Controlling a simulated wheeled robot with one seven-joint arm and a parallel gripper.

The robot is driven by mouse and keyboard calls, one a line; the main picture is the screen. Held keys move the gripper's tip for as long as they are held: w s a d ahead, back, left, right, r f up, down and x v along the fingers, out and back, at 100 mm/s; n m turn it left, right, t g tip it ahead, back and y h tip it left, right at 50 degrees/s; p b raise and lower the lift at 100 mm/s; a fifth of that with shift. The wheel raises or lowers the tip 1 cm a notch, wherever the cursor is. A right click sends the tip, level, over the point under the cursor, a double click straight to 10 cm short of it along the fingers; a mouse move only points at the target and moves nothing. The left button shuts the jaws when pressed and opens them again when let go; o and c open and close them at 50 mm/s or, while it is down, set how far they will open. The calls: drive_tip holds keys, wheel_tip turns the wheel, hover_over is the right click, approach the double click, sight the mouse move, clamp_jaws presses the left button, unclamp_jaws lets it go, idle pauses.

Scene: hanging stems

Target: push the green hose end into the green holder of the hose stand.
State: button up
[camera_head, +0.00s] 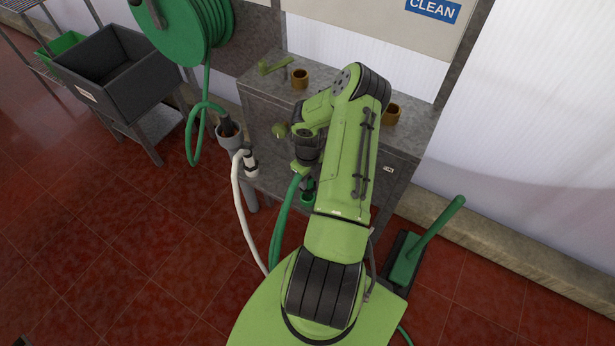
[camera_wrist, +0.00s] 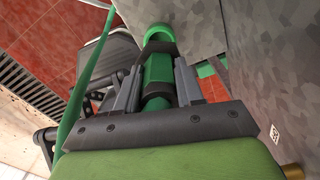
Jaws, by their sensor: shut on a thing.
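The green hose end (camera_wrist: 157,70) lies between the two grey fingers of my gripper (camera_wrist: 157,84), which is shut on it. Its dark front part points at the green holder (camera_wrist: 158,32), a round green ring in the wrist view. The dark part overlaps the near edge of the ring; I cannot tell whether it is inside. In the head view the green holder (camera_head: 307,198) shows low beside my arm, with the green hose (camera_head: 282,222) hanging to its left. My arm hides most of the hose stand and the fingers there.
A white hose (camera_head: 238,195) hangs left of the green one. Brass cups (camera_head: 300,79) stand on the grey metal bench (camera_head: 265,108). A green-handled brush (camera_head: 430,240) stands at the right.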

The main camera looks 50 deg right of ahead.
drive_tip(key=shift+f, duration=0.25)
drive_tip(key=shift+f, duration=0.1)
drive_tip(key=shift+f+b, duration=1.45)
drive_tip(key=shift+f, duration=0.6)
drive_tip(key=shift+f, duration=0.3)
drive_tip(key=o, duration=1.1)
drive_tip(key=shift+o, duration=0.2)
drive_tip(key=shift+r, duration=0.1)
wheel_tip(320, 180, up, 16)
drive_tip(key=p, duration=0.3)
drive_tip(key=shift+f+p, duration=0.2)
drive_tip(key=shift+p, duration=0.15)
